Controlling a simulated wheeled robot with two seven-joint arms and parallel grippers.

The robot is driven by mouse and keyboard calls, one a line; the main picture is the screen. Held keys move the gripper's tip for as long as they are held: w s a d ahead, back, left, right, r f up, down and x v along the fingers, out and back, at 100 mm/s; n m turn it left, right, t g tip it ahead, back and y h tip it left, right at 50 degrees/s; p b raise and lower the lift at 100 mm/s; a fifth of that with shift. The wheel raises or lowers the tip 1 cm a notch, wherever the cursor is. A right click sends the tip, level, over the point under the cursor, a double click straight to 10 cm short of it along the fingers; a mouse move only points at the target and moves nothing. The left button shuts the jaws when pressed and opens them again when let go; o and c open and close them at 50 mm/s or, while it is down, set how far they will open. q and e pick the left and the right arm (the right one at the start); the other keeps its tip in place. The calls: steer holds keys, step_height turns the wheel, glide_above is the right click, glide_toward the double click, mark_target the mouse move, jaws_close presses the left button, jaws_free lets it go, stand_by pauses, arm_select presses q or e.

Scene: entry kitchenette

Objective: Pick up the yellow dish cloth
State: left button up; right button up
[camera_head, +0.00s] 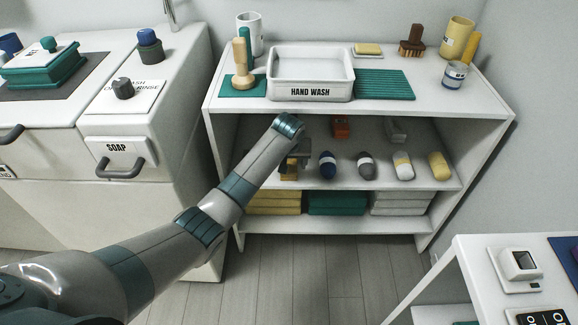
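Several rolled cloth-like items stand in a row on the middle shelf of the white unit. The plain yellow one (438,165) is at the right end. A folded yellow stack (272,203) lies on the lower shelf at the left. I cannot tell which is the yellow dish cloth. My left arm reaches across to the left part of the middle shelf. My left gripper (293,165) points down there, mostly hidden by my wrist. A small yellow patch shows at its fingers; I cannot tell whether it is held. My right gripper is out of view.
The unit's top holds a white hand wash basin (311,73), a wooden brush (412,41) and a yellow cup (456,38). Blue (327,165) and grey (366,165) rolls stand right of my gripper. A white table (470,268) is at the lower right.

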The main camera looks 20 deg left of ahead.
arm_select(q)
steer(key=x, duration=0.4)
steer(key=shift+f+b, duration=0.1)
steer(key=shift+b, duration=0.25)
steer(key=c, duration=1.2)
